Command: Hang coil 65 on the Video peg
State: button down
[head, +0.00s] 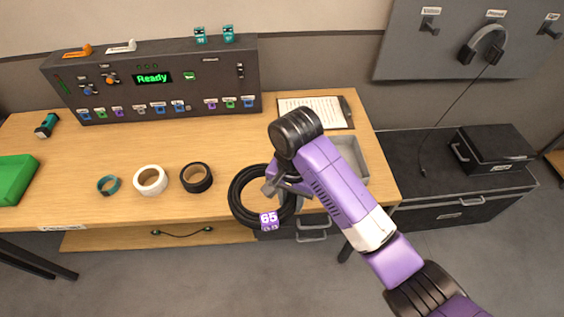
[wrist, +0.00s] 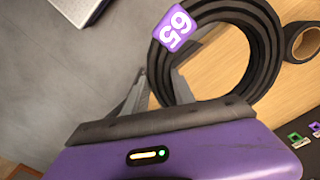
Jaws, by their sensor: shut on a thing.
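Coil 65 (head: 236,197) is a black ring of cable with a purple "65" tag (head: 268,219). In the head view it shows over the bench's front edge; I cannot tell whether it touches the bench. My gripper (head: 271,187) is shut on the coil's right side. In the wrist view the fingers (wrist: 160,78) straddle the rim of the coil (wrist: 262,45), beside its tag (wrist: 173,27). A grey panel (head: 400,60) at top right bears a left peg (head: 430,26) and a right peg (head: 549,33). Their labels are too small to read, so I cannot tell which is Video.
A headset (head: 485,45) hangs on the panel's middle peg, its cord trailing down. A black case (head: 495,148) stands on the low cabinet (head: 400,150). Tape rolls (head: 150,181), a clipboard (head: 315,110), a grey tray (head: 352,160) and the fader console (head: 150,80) occupy the bench.

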jog(key=s+d+f+n, duration=0.2)
jog(key=s+d+f, duration=0.2)
jog(key=f, duration=0.3)
jog(key=s+d+f+n, duration=0.2)
jog(key=d+f, duration=0.3)
jog(key=f, duration=0.3)
jog(key=s+d+f+n, duration=0.1)
jog(key=s+d+f, duration=0.4)
jog(key=f, duration=0.2)
jog(key=shift+s+f+n, duration=0.3)
jog(key=shift+s+n, duration=0.05)
jog(key=shift+n, duration=0.05)
